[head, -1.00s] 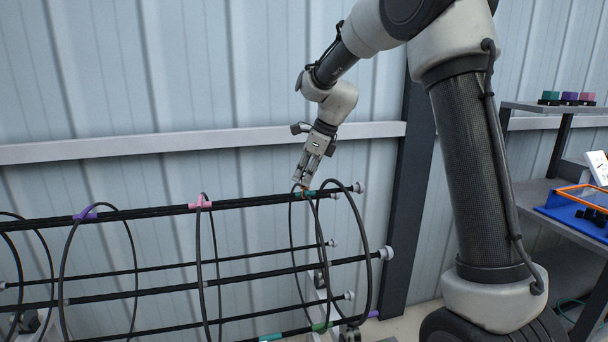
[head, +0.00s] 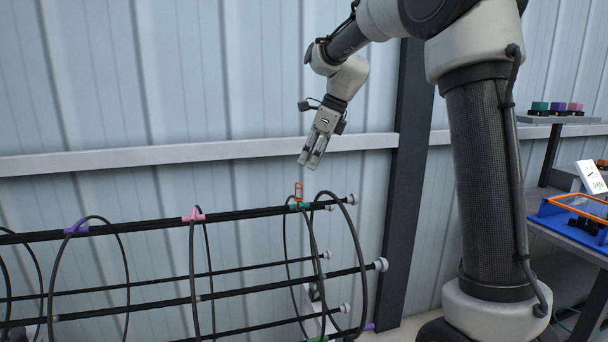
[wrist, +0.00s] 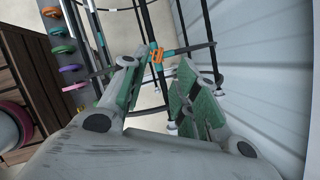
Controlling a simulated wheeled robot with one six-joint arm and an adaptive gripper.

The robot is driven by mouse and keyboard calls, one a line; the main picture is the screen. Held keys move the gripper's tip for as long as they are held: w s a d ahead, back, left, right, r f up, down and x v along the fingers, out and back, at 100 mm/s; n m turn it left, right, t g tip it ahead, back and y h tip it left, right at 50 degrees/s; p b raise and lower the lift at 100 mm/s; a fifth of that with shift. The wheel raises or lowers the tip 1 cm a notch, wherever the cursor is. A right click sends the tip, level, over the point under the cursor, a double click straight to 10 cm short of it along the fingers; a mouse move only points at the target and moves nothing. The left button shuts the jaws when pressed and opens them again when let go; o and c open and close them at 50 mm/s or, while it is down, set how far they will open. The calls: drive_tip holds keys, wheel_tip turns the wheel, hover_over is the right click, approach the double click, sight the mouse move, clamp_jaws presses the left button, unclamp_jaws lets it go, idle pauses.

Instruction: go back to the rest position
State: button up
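My gripper (head: 312,160) hangs in the air above the right end of the cage (head: 150,223), with its fingers pointing down. In the wrist view my gripper (wrist: 152,115) shows its green-lined fingers apart with nothing between them. An orange clip (head: 298,194) stands on the cage's top bar, at a teal marker (head: 300,206) by the last ring. The orange clip also shows in the wrist view (wrist: 156,56), beyond the fingertips and apart from them.
Pink (head: 194,214) and purple (head: 76,228) markers sit farther left on the top bar. A dark post (head: 408,180) and a rail (head: 200,155) run along the wall behind. At right, a shelf (head: 560,119) holds small coloured blocks above a blue tray (head: 550,216).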

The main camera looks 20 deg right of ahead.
drive_tip(key=s+d+f+n+h, duration=0.1)
drive_tip(key=s+d+n, duration=0.3)
drive_tip(key=s+n, duration=0.4)
drive_tip(key=s+d+f+n+t+h, duration=0.1)
drive_tip(key=s+d+n, duration=0.3)
drive_tip(key=s+n, duration=0.4)
drive_tip(key=s+d+f+n+t+h, duration=0.1)
drive_tip(key=s+n, duration=0.7)
drive_tip(key=s, duration=1)
drive_tip(key=d+f+h, duration=0.1)
drive_tip(key=d, duration=0.1)
drive_tip(key=shift+d+f, duration=0.3)
drive_tip(key=shift+d, duration=0.1)
drive_tip(key=shift+s, duration=0.1)
